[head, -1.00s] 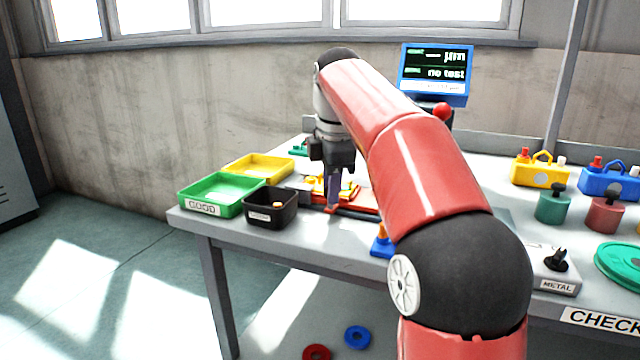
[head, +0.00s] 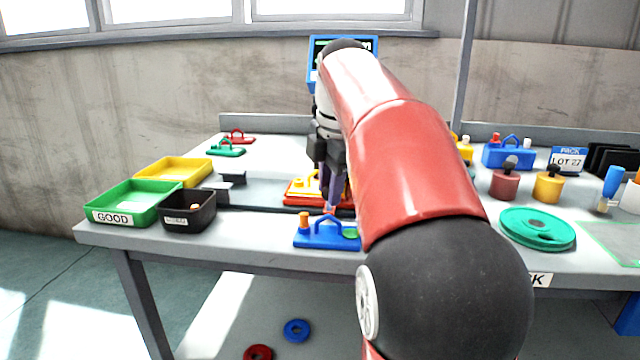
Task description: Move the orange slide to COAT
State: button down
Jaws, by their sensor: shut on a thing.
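The orange slide (head: 297,198) sits on a dark rail (head: 262,208) that runs along the table, and carries a yellow part with a loop handle (head: 303,182). My gripper (head: 330,207) points down at the slide's right front side and is shut on it; the exact grip spot is small and partly hidden. My red arm covers the rail to the right of the slide. No COAT label can be read in this view.
A blue handled plate (head: 327,234) stands close in front of the gripper. A green GOOD tray (head: 130,205), a yellow tray (head: 172,171) and a black bin (head: 188,212) stand at the left. A teal disc (head: 537,228) lies at the right.

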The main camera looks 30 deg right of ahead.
jog(key=c, duration=1.1)
grip_release()
jog(key=shift+c, duration=0.2)
notch_tip(320, 180, up, 8)
jog(key=s+p, duration=0.1)
jog(key=p, duration=0.1)
jog(key=shift+s+f, duration=0.15)
jog(key=shift+s, duration=0.1)
